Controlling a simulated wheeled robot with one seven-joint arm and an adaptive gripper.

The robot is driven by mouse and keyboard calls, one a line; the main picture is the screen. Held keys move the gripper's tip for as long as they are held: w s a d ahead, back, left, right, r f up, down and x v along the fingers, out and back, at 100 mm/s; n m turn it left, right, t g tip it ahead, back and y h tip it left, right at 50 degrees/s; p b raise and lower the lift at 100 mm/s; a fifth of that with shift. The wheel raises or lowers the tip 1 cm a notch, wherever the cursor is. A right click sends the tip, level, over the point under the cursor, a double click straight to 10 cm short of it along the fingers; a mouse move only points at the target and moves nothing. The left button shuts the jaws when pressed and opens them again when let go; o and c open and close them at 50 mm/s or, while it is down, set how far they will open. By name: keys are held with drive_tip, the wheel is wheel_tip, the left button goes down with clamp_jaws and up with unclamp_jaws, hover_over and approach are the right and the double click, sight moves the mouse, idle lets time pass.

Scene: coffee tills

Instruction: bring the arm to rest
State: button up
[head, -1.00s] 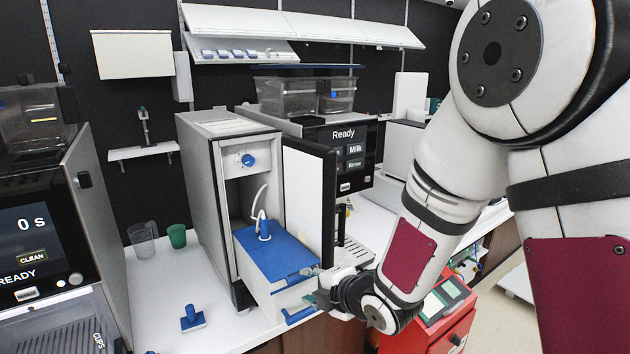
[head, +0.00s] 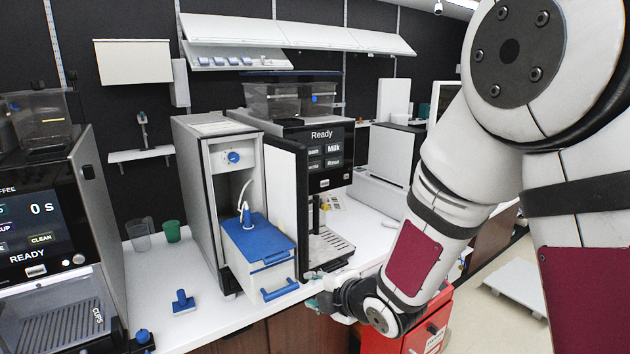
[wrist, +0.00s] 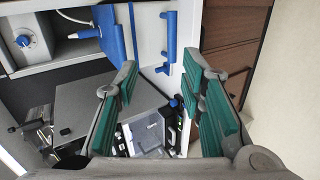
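My gripper (head: 322,302) is at the counter's front edge, just right of the blue-handled white container in the head view. In the wrist view its green-padded fingers (wrist: 168,100) are spread apart with nothing held between them. The white container with a blue lid (head: 258,240) sits partly out of the open grey cabinet (head: 192,190). Its blue front handle (head: 280,290) is clear of my fingers. The handle also shows in the wrist view (wrist: 168,42).
The cabinet's open door (head: 287,200) stands close behind my gripper. A coffee machine (head: 325,150) is beyond it. A red cabinet (head: 425,325) stands below my forearm. A blue tamper-like tool (head: 182,302), a green cup (head: 172,231) and a clear jug (head: 139,236) stand on the counter (head: 160,275).

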drive_tip(key=s+d+r+m+h, duration=0.3)
drive_tip(key=d+r+m, duration=0.3)
drive_tip(key=d, duration=0.1)
drive_tip(key=s+d+r+m+h, duration=0.2)
drive_tip(key=s+d+r+m, duration=0.2)
drive_tip(key=d+r+m, duration=0.25)
drive_tip(key=s+d+r+m+g, duration=0.2)
drive_tip(key=s+m, duration=0.4)
drive_tip(key=s, duration=0.4)
drive_tip(key=s+d+r+m+g+h, duration=0.1)
drive_tip(key=s+m, duration=0.4)
drive_tip(key=s, duration=0.6)
drive_tip(key=shift+d+r+m+g, duration=0.35)
drive_tip(key=shift+d+r+g, duration=0.45)
drive_tip(key=shift+d, duration=0.3)
